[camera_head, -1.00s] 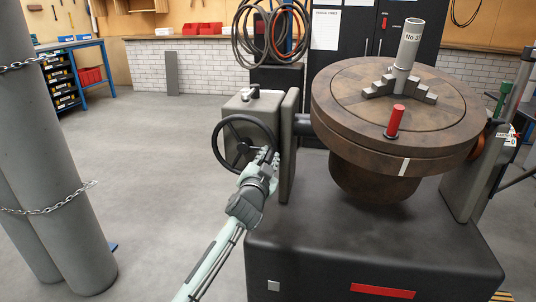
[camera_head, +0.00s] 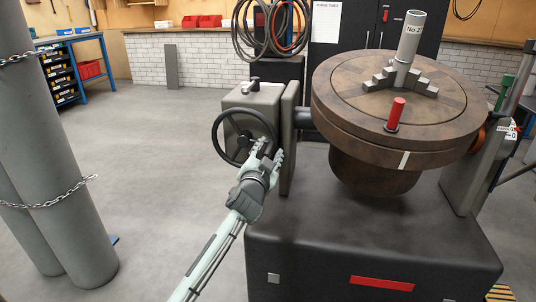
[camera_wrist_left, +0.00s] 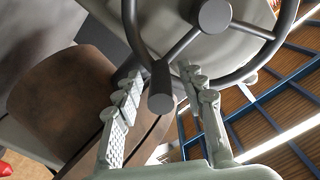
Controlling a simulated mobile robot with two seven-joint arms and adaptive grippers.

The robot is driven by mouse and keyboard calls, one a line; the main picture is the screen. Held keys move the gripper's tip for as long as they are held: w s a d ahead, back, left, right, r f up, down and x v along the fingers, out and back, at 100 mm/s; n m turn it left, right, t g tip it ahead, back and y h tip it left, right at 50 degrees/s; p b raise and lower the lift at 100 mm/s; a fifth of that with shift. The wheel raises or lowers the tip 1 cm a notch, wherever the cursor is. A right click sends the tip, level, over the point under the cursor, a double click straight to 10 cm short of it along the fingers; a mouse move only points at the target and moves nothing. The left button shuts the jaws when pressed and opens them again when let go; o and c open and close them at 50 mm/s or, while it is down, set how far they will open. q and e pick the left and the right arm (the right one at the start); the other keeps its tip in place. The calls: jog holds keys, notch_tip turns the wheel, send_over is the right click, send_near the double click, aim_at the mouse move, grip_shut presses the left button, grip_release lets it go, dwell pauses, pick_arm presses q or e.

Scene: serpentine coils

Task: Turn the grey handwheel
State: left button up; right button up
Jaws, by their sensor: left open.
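The grey handwheel (camera_head: 215,135) is a dark rim with spokes, mounted upright on a grey box left of the round table. In the left wrist view, its rim, hub (camera_wrist_left: 214,14) and a round-ended handle (camera_wrist_left: 161,98) show close up. My left gripper (camera_head: 271,152) is at the wheel's lower right. It also shows in the left wrist view (camera_wrist_left: 163,76), open, with one finger on each side of the handle. Whether the fingers touch the handle cannot be told. My right gripper is out of view.
A brown round table (camera_head: 330,112) with a stepped block, grey tube (camera_head: 410,40) and red peg (camera_head: 396,113) stands right of the wheel, above a dark base (camera_head: 370,240). Chained grey cylinders (camera_head: 55,160) stand at left. The floor between is clear.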

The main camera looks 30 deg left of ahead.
pick_arm(q)
jog(key=v, duration=1.2)
jog(key=s+f+n+g, duration=0.1)
jog(key=s+f+g, duration=0.3)
jog(key=f, duration=0.7)
jog(key=s+f+n+g, duration=0.1)
jog(key=s+f+g, duration=0.3)
jog(key=f, duration=0.6)
jog(key=s+d+f+g+h, duration=0.1)
jog(key=s+f+g, duration=0.5)
jog(key=s+f, duration=1)
jog(key=s+h, duration=0.1)
jog(key=s, duration=0.3)
jog(key=shift+d+f+g+h, duration=0.3)
jog(key=shift+d+f+h, duration=0.1)
jog(key=shift+c, duration=0.2)
